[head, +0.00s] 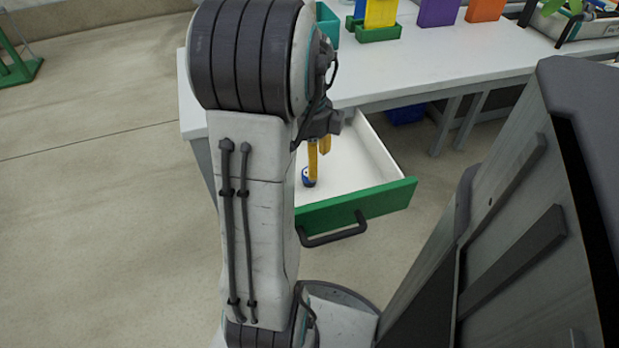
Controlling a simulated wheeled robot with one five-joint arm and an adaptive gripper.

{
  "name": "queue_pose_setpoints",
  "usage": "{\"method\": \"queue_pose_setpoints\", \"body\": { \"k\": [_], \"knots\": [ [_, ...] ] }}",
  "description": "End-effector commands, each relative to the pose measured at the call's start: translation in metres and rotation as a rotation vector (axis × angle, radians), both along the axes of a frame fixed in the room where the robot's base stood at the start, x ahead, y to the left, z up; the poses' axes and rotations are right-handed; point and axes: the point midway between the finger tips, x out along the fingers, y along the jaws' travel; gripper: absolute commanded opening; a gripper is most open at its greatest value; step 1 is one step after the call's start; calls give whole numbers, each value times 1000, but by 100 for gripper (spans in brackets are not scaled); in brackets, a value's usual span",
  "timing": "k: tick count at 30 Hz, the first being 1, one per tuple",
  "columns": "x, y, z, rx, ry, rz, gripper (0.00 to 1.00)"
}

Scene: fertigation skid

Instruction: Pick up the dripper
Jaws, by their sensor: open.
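A small blue and white object (306,178), which looks like the dripper, sits on the white floor of the open drawer (362,158). My gripper (316,168), with yellow fingers, points down into the drawer. One fingertip is right beside the blue object in the picture. The jaws are open, and I see no grip on the object. I cannot tell whether the finger touches it. My arm hides the left part of the drawer and some of the gripper.
The drawer has a green front (380,203) with a dark handle (334,230). A white bench (440,70) stands above it, with colored bins (437,12) and a tray (575,28) at the back. A dark blue container (406,113) is under the bench.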

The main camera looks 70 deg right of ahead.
Motion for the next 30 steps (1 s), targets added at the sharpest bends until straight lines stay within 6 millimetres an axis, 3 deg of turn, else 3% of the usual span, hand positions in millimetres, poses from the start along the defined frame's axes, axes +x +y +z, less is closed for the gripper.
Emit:
{"method": "queue_pose_setpoints", "body": {
  "k": [12,24,30],
  "knots": [
    [-4,5,-46,1,0,3,63],
    [-3,5,-50,0,0,3,64],
    [-3,4,-50,0,0,3,46]
  ]
}}
